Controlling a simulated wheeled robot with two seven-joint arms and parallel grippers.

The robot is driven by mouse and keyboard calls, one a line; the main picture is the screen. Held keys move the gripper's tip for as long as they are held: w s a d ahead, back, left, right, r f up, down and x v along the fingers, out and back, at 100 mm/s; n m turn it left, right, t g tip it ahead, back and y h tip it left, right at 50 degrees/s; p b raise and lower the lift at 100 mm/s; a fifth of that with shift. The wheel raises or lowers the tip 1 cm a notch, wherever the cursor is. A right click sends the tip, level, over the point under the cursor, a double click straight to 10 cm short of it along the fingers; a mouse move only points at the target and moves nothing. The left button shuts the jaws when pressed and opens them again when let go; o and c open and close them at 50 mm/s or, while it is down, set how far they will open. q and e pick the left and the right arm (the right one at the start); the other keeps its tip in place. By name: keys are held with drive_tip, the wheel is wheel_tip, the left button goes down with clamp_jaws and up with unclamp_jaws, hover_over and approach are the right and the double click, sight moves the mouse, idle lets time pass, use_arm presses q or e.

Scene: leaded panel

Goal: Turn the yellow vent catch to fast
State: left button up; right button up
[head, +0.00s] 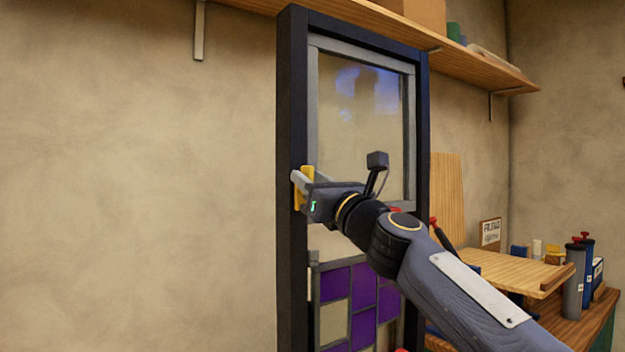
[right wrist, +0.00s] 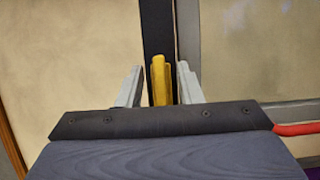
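The yellow vent catch (head: 307,172) is on the left upright of the dark frame, about mid-height. It stands roughly upright; in the right wrist view the catch (right wrist: 159,80) shows between the two grey fingers. My right gripper (head: 299,178) reaches it from the right, with its fingers at the catch and partly covering it in the head view. In the right wrist view the right gripper (right wrist: 160,88) is open, one finger on each side of the catch, with a narrow gap on both sides. My left gripper is in neither view.
The dark frame (head: 291,100) holds a clear glass vent (head: 360,110) above and a purple and cream leaded panel (head: 362,300) below. A wooden shelf (head: 470,62) runs above. A bench with canisters (head: 573,280) stands at right. The wall side at left is free.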

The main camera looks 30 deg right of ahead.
clamp_jaws()
